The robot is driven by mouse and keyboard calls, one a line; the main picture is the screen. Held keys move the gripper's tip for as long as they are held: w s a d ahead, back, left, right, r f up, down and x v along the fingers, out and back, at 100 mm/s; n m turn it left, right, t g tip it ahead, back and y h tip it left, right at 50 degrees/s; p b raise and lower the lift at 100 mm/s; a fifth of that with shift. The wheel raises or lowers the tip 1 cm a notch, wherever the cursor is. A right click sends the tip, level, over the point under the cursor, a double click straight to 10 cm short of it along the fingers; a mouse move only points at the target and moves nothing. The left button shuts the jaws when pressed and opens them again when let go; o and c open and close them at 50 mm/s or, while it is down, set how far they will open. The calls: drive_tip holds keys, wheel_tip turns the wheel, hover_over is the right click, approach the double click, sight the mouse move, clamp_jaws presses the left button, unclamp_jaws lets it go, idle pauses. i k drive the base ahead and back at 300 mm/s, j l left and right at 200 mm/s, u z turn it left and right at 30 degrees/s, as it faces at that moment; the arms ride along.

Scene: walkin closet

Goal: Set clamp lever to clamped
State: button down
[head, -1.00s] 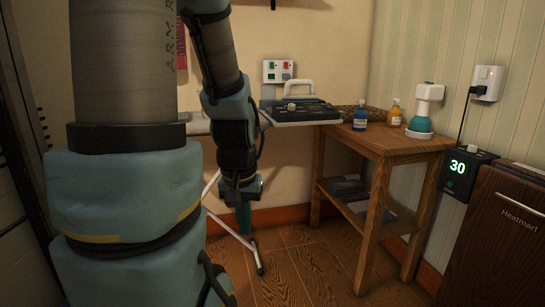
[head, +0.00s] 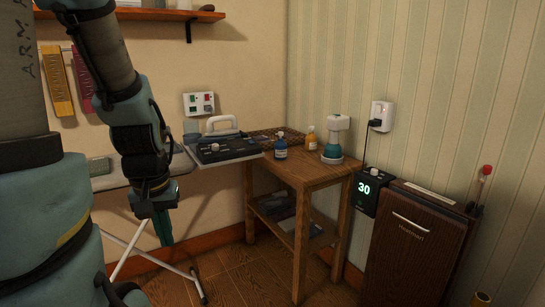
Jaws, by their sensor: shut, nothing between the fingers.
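A thin upright lever with a red knob (head: 486,170) stands at the right side of a dark brown wooden press (head: 415,240) with a pale handle. It looks like the clamp lever; its lower end and any clamp markings are too small to read. My gripper (head: 163,228) hangs down at the left, in front of the ironing board's legs. Its fingers are together and hold nothing. It is far from the lever, with the wooden table between them.
The wooden table (head: 318,182) holds a blue bottle (head: 280,148), an orange bottle (head: 312,138) and a teal spray bottle (head: 333,150). A black box showing 30 (head: 366,190) hangs beside the press, its cord running to a wall socket (head: 381,115). The ironing board (head: 105,178) is at left.

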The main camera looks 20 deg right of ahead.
sight(486, 169)
drive_tip(key=i+z, duration=0.1)
drive_tip(key=z, duration=0.4)
drive_tip(key=i+z, duration=0.35)
drive_tip(key=i, duration=0.15)
drive_tip(key=i+z, duration=0.3)
drive_tip(key=i, duration=0.2)
drive_tip(key=i+j, duration=0.1)
drive_tip(key=i, duration=0.3)
drive_tip(key=i+j, duration=0.15)
drive_tip(key=i, duration=0.2)
drive_tip(key=z, duration=0.05)
